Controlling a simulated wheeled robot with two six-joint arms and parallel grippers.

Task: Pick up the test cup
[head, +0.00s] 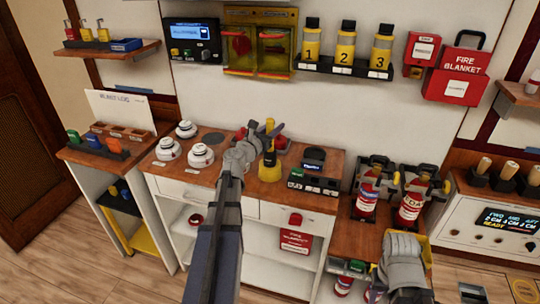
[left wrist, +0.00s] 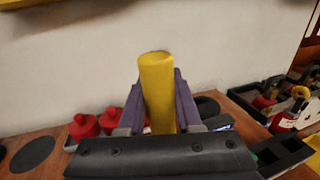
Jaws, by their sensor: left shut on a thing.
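The test cup (head: 270,168), a yellow piece with a wider base and a narrow upright neck, is on or just above the wooden counter top in the head view. My left gripper (head: 264,136) is shut on its neck. In the left wrist view the yellow neck (left wrist: 157,85) stands upright between the two purple-grey fingers, and its lower end is hidden behind the gripper body. I cannot tell whether its base touches the counter. My right arm shows at the lower right of the head view, but its fingers cannot be made out.
White round detectors (head: 201,155) and a dark disc (head: 213,138) lie left of the cup. A dark switch box (head: 314,184) is to its right, with red domed pieces (left wrist: 84,126) close behind. Extinguishers (head: 412,203) stand farther right. Numbered bottles (head: 345,48) sit on a wall shelf above.

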